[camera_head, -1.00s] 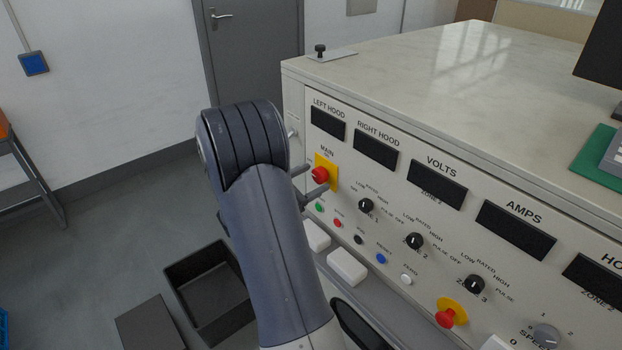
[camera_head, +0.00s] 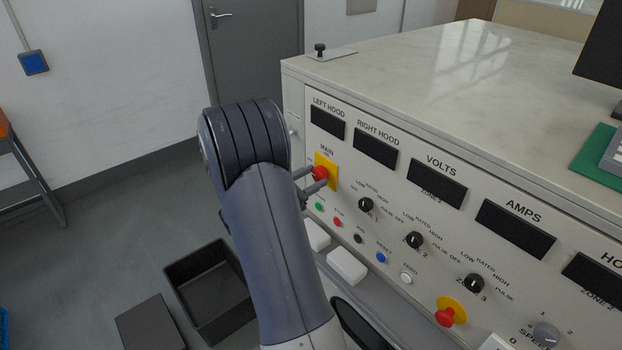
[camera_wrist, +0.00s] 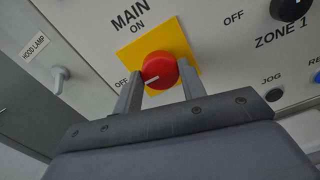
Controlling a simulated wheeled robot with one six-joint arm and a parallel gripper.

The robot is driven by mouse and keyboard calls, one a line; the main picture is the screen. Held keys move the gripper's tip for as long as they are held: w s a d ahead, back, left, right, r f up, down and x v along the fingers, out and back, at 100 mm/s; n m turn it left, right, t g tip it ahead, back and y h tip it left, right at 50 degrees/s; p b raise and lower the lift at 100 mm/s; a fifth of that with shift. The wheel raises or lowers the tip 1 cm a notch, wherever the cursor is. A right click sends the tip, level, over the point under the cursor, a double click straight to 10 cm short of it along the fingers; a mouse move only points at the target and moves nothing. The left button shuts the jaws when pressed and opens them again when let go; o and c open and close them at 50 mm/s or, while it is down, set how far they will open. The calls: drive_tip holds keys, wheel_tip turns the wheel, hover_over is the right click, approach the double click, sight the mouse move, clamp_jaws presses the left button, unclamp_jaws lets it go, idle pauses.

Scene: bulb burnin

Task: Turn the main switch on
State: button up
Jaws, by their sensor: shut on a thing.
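The main switch is a red round knob (camera_head: 319,173) on a yellow plate (camera_head: 333,171), at the left end of the console's front panel below the word MAIN. In the wrist view the red knob (camera_wrist: 161,71) sits on its yellow plate (camera_wrist: 183,47), with ON above and OFF to the left. The white mark on the knob points left towards OFF. My gripper (camera_head: 309,180) is shut on the knob. In the wrist view the fingers of my gripper (camera_wrist: 160,92) stand on either side of it. My arm hides part of the panel's left edge in the head view.
Black zone knobs (camera_head: 366,205) and small coloured buttons (camera_head: 337,222) sit to the right and below the switch. A hood lamp toggle (camera_wrist: 60,76) is to the left. A red stop button (camera_head: 446,317) is lower right. An empty black bin (camera_head: 210,292) stands on the floor.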

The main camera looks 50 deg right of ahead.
drive_tip(key=shift+f+b, duration=0.1)
drive_tip(key=shift+b, duration=0.25)
drive_tip(key=m+b, duration=0.1)
drive_tip(key=b, duration=0.1)
drive_tip(key=m+b, duration=0.2)
drive_tip(key=b, duration=0.1)
drive_tip(key=shift+f+m, duration=0.3)
drive_tip(key=m+b, duration=0.5)
drive_tip(key=b, duration=0.3)
drive_tip(key=shift+b, duration=0.3)
drive_tip(key=m+b, duration=0.5)
drive_tip(key=b, duration=0.2)
drive_tip(key=m+b, duration=0.3)
drive_tip(key=b, duration=0.1)
drive_tip(key=shift+r+m+b, duration=0.2)
drive_tip(key=shift+m+b, duration=0.5)
drive_tip(key=shift+b, duration=0.1)
drive_tip(key=shift+r, duration=0.1)
drive_tip(key=o, duration=1)
